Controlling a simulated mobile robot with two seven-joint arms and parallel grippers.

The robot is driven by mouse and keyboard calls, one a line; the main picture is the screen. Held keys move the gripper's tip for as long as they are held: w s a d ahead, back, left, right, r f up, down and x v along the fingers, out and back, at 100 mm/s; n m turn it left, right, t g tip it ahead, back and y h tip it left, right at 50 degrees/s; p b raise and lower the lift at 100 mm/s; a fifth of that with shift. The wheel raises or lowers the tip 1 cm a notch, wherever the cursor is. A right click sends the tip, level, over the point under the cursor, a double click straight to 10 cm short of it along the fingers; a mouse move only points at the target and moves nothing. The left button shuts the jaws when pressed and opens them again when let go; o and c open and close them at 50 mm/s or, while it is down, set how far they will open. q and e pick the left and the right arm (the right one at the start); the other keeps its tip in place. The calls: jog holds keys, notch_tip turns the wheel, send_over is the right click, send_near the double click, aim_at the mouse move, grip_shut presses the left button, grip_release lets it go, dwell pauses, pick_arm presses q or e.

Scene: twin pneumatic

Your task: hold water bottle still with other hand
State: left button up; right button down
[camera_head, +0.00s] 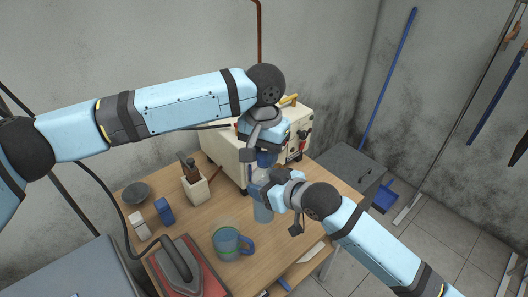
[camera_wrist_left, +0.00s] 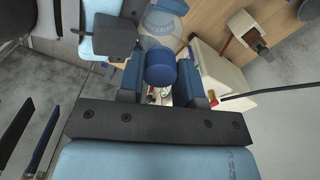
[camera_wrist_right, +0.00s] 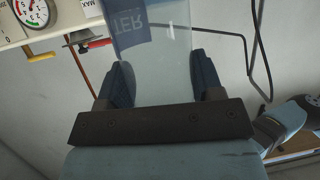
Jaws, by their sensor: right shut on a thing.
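The water bottle (camera_head: 263,211) stands upright on the wooden table, a clear bluish body partly hidden by my right gripper. My right gripper (camera_head: 264,188) is shut on the bottle's body from the right. In the right wrist view the bottle (camera_wrist_right: 153,65), with blue label lettering, sits between its two fingers. My left gripper (camera_head: 266,160) is above the bottle, pointing down. In the left wrist view the round blue cap (camera_wrist_left: 160,69) lies between its spread fingers, with the clear bottle shoulder beyond. The left fingers appear open around the cap; contact cannot be told.
A cream machine with a gauge (camera_head: 228,152) stands behind the bottle. A tool holder (camera_head: 195,188), small blocks and a grey bowl (camera_head: 136,192) are at left.

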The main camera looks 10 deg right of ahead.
pick_arm(q)
jog(key=m, duration=0.6)
jog(key=shift+m, duration=0.3)
jog(key=m, duration=0.8)
jog(key=o, duration=1.1)
notch_tip(320, 180, up, 12)
jog(key=shift+f, duration=0.1)
